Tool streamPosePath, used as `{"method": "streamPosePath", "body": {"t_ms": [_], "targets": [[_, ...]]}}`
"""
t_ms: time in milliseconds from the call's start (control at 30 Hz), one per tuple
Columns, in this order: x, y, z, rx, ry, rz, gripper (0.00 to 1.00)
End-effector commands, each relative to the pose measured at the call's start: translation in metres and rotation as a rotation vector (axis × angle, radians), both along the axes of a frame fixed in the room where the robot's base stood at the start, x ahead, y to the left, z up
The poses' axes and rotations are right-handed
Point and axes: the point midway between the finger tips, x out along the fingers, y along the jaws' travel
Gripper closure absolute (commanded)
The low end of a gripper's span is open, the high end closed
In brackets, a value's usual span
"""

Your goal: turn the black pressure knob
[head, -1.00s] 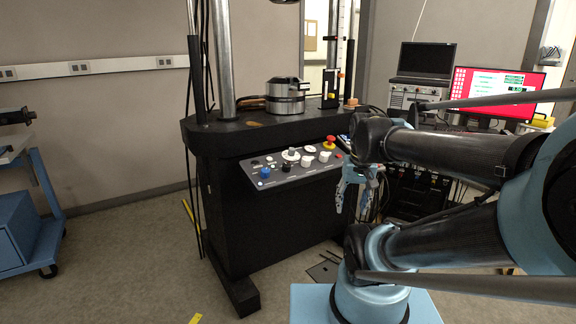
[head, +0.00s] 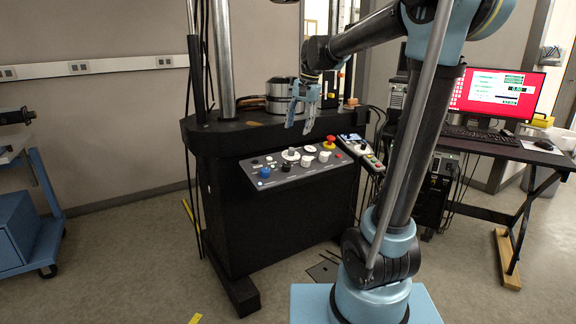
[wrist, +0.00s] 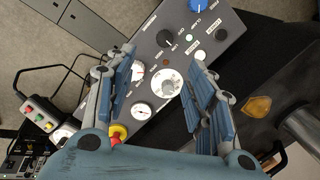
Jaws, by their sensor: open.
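A black knob (head: 286,167) sits in the front row of the grey control panel (head: 276,184), between a blue knob (head: 265,172) and a white knob (head: 306,160). The black knob also shows in the wrist view (wrist: 165,38), near the top and just beyond the fingertips. A smaller dark knob (wrist: 221,35) lies to its right there; I cannot read the labels clearly. My gripper (head: 299,128) is open and empty, fingers down, above the panel's back edge and apart from the knobs. In the wrist view my gripper (wrist: 166,58) straddles a white dial (wrist: 168,82); its left finger partly hides a white knob.
A red and yellow emergency button (head: 329,143) stands at the panel's right end. A metal cylinder (head: 284,103) and a tall steel column (head: 222,60) stand on the black machine top behind. A handheld controller (head: 361,148) sits right of the panel.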

Motion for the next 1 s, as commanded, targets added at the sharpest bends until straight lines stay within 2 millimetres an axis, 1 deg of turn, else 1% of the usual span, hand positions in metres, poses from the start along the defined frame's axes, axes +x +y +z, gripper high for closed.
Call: {"method": "streamPosePath", "body": {"t_ms": [33,133,267,367,1000], "targets": [[0.004,0.004,0.001,0.003,0.003,-0.004,0.51],[0.008,0.008,0.001,0.006,0.006,-0.01,0.51],[0.01,0.01,-0.008,0.007,0.007,-0.011,0.51],[0.011,0.013,-0.021,0.007,0.007,-0.011,0.51],[0.021,0.035,-0.125,0.005,0.007,-0.009,0.51]]}}
